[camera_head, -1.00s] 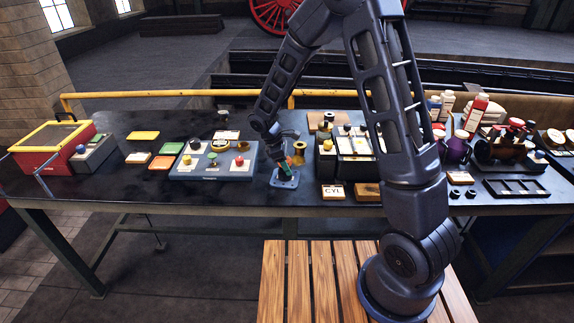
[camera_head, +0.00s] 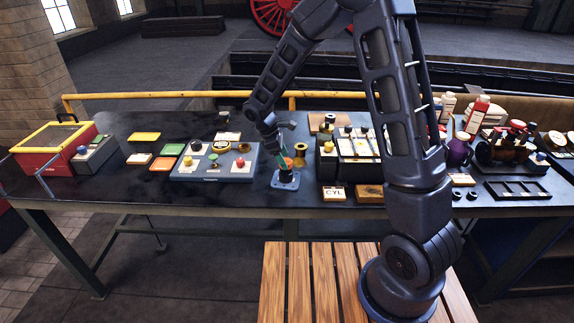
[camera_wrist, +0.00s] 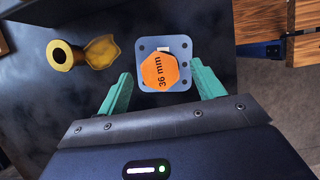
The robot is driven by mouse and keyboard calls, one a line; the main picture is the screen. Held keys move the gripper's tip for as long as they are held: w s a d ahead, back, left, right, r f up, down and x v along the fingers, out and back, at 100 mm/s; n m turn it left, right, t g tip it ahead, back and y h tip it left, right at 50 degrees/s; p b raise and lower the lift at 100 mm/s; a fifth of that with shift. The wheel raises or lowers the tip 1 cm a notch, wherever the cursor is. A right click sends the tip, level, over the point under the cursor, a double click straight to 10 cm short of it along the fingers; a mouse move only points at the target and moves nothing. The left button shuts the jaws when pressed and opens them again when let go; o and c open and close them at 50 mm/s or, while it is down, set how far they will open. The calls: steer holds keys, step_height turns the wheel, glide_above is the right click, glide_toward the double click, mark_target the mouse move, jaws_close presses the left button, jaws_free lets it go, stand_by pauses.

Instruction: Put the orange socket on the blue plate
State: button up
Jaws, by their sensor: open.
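The orange socket (camera_wrist: 160,71), a hexagonal piece marked "36 mm", is over the blue plate (camera_wrist: 145,45) in the wrist view and appears to stand on it. In the head view the plate (camera_head: 285,182) lies near the front edge of the bench, with the orange socket (camera_head: 288,164) showing small above it. My gripper (camera_wrist: 160,88) is open, with its green fingertips on either side of the socket's near end and a visible gap on each side. In the head view the fingers partly hide the socket.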

steer(key=v, duration=0.7)
steer(key=shift+r, duration=0.2)
steer(key=s+d+r+m+t+y, duration=0.15)
steer(key=d+r+m, duration=0.25)
steer(key=d+r, duration=0.4)
steer(key=s+d+r+m+g+y, duration=0.1)
steer(key=s+d+r+m, duration=0.3)
steer(key=d, duration=0.7)
steer(key=s+d+r+m+t+y, duration=0.1)
steer(key=s+d+r+m+t, duration=0.1)
steer(key=s+d+m, duration=0.3)
steer(key=s+d+r+m+t+y, duration=0.1)
steer(key=s+d+r+m, duration=0.3)
steer(key=s+d, duration=0.5)
steer(key=shift+s+d+m+t, duration=0.3)
steer(key=shift+d+m+t, duration=0.05)
steer(key=shift+m+t, duration=0.2)
